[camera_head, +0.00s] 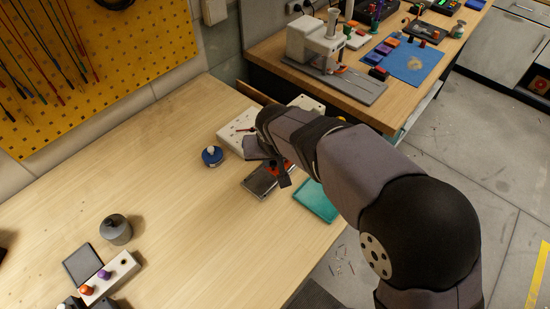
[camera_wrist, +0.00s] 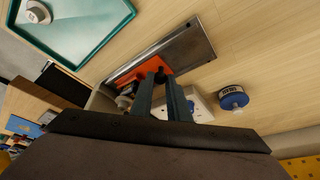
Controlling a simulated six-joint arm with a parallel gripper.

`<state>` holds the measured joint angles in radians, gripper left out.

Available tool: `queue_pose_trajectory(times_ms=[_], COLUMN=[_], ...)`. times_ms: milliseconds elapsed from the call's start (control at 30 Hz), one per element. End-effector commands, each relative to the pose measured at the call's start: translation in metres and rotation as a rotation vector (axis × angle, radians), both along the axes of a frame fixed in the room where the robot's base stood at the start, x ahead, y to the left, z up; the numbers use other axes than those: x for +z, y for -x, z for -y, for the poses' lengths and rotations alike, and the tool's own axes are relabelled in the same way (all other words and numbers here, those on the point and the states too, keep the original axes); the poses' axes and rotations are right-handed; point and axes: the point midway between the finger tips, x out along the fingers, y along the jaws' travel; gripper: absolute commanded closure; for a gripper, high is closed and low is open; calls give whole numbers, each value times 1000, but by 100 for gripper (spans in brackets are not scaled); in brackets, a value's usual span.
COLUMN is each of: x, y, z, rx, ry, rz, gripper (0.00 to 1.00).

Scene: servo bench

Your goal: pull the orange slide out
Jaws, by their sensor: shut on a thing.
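The orange slide (camera_wrist: 140,69) sits on a grey metal rail (camera_wrist: 192,48) that lies on the wooden bench. In the wrist view the slide is toward the left part of the rail, and much bare metal shows to its right. My gripper (camera_wrist: 160,78) is at the slide, its two dark fingers shut on it; they hide part of it. In the head view my gripper (camera_head: 282,178) is over the rail (camera_head: 260,181), and only a little of the orange slide (camera_head: 273,169) shows beside my wrist.
A teal tray (camera_head: 317,203) lies right of the rail, near the bench edge. A blue round container (camera_head: 212,157) stands to its left. A white board (camera_head: 236,137) lies behind, partly hidden by my arm. A grey pot (camera_head: 116,230) stands front left. The bench's middle is clear.

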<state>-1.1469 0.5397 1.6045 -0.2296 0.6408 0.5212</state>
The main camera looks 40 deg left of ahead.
Motion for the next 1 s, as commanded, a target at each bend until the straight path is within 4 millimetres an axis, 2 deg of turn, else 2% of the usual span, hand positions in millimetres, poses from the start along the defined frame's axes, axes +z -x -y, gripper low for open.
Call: queue_pose_trajectory(times_ms=[200, 367, 667, 700, 767, 1000], x=[-4, -1, 0, 0, 0, 0], y=[50, 73, 77, 78, 77, 76], z=[-2, -1, 0, 0, 0, 0], rx=[7, 4, 1, 1, 1, 0], ry=[-2, -3, -1, -1, -1, -1], rz=[-1, 0, -4, -4, -4, -2], gripper=[100, 100, 100, 82, 68, 67])
